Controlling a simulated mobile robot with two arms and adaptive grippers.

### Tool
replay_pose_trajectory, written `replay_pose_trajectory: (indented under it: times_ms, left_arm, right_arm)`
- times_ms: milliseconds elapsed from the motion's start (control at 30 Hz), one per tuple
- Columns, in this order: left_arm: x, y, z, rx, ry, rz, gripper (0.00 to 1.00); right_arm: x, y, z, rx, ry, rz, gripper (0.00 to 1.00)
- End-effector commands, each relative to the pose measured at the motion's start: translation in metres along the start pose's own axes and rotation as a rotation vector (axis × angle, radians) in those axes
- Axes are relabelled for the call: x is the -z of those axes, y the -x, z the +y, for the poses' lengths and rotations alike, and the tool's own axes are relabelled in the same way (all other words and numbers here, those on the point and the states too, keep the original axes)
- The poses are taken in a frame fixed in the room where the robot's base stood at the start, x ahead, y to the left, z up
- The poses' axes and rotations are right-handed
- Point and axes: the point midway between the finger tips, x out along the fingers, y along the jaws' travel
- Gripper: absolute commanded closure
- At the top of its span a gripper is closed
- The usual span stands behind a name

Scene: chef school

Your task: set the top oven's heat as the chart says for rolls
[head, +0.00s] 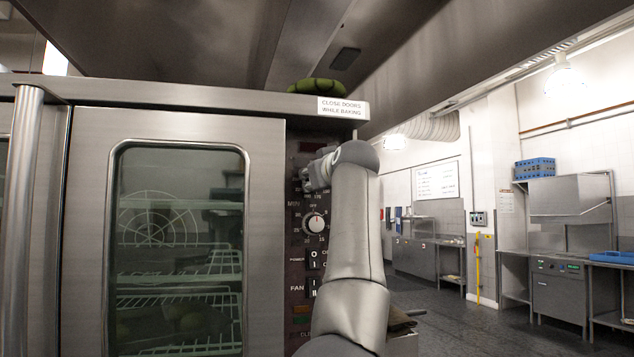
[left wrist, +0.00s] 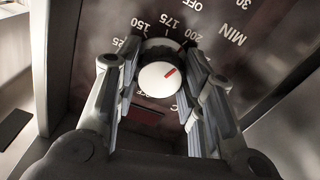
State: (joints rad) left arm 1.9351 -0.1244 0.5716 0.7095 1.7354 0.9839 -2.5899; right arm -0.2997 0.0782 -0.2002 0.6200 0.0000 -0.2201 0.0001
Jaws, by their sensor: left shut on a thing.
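The oven's heat knob (left wrist: 158,78) is white with a red mark, on a dark panel (head: 297,265). Its scale shows 150, 175 and 200. In the left wrist view the red mark points up and right, roughly toward the 200 side; the exact setting is unclear. My left gripper (head: 308,181) is at the upper part of the panel, its fingers shut around the knob's sides, and it hides the knob in the head view. A white sheet of text (head: 436,181), possibly the chart, hangs on the far wall, too small to read. My right gripper is not in view.
Below the gripper are a second dial (head: 316,224) and POWER and FAN switches (head: 313,288). The closed glass oven door (head: 265,180) is left of the panel. A green object (head: 316,85) lies on top of the oven. Open floor (head: 470,325) and steel counters are at the right.

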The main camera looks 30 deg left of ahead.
Motion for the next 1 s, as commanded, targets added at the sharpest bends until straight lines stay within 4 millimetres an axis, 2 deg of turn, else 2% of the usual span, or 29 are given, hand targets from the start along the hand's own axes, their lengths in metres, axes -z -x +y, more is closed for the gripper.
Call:
replay_pose_trajectory:
  times_ms: [33, 367, 400, 567, 1000]
  left_arm:
    - [-0.0053, -0.001, 0.0002, 0.003, -0.006, -0.01, 0.87]
    - [-0.0064, -0.0013, 0.0002, 0.003, -0.008, -0.013, 0.87]
    - [-0.0065, -0.0013, 0.0003, 0.003, -0.008, -0.013, 0.62]
    - [-0.005, -0.001, 0.0002, 0.002, -0.007, -0.01, 0.41]
    - [-0.0019, 0.0044, 0.001, 0.0, -0.004, -0.004, 0.41]
  right_arm:
    - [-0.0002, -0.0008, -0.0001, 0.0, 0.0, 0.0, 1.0]
    - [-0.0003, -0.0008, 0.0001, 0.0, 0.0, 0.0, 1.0]
    - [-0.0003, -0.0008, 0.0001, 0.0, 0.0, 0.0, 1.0]
    - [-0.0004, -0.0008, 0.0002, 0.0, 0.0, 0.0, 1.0]
    - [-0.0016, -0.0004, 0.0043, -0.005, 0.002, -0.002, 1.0]
